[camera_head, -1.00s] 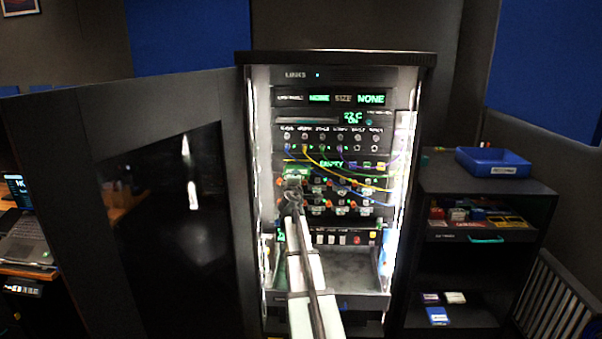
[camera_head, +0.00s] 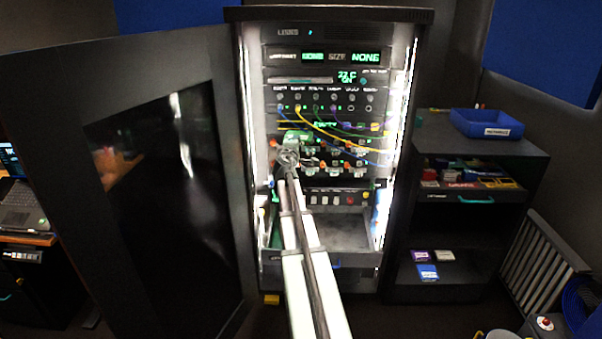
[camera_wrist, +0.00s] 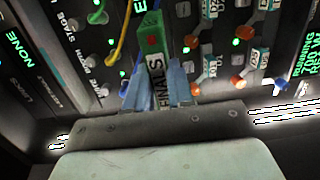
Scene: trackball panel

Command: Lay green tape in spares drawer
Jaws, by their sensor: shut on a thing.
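The green tape (camera_wrist: 153,40) is a small block with a white label reading FINALS. My gripper (camera_wrist: 160,88) is shut on it, its two blue fingertips on either side of the label. In the head view the tape (camera_head: 297,136) is in front of the open rack's panel, just past my gripper (camera_head: 290,158). I cannot tell whether its far end touches the panel. An open, empty-looking drawer (camera_head: 345,236) is low in the rack, below my gripper and partly hidden by my arm. Its label is not readable, so I cannot tell if it is the spares drawer.
Coloured cables (camera_head: 345,133) and knobs cover the panel around my gripper. The rack's door (camera_head: 120,190) stands open at left. At right, a cabinet (camera_head: 510,150) carries a blue bin (camera_head: 486,123); a shelf or drawer with a teal handle (camera_head: 476,200) holds several coloured blocks.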

